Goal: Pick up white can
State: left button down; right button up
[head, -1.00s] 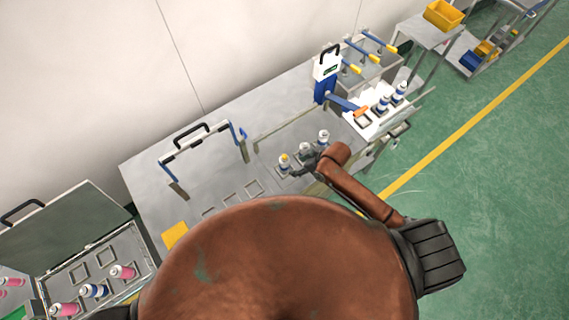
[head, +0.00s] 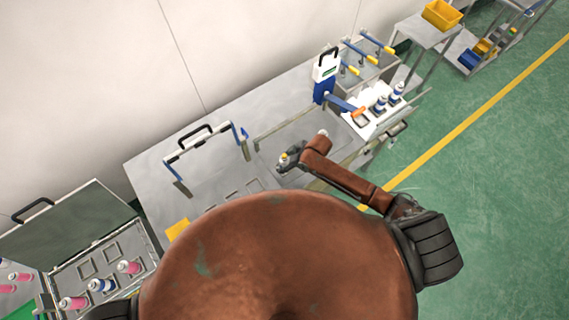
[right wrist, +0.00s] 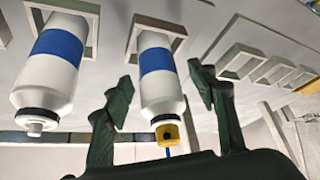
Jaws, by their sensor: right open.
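A white can with a blue band and a yellow top (right wrist: 160,92) stands in a square holder; its top shows in the head view (head: 283,157). My right gripper (right wrist: 163,95) is open, with one finger on each side of this can and gaps showing between. In the head view my right gripper (head: 289,164) is at the can, partly hidden by my arm. A second white can with a blue band (right wrist: 48,70) and a grey-black top stands in the holder beside it, outside the fingers. My left gripper is not in view.
Another white-topped can (head: 322,134) shows behind my right arm. Empty square holders (right wrist: 245,62) line the table beside the cans. A press with a blue column (head: 323,90) and a white stand with several cans (head: 378,120) are at the back right. An open case (head: 75,262) holds pink and blue cans.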

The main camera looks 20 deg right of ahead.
jog(key=shift+w+a+f, duration=0.1)
jog(key=shift+f, duration=0.1)
jog(key=shift+c, duration=0.4)
jog(key=c, duration=1.1)
jog(key=shift+c, duration=0.7)
jog(key=shift+r, duration=0.15)
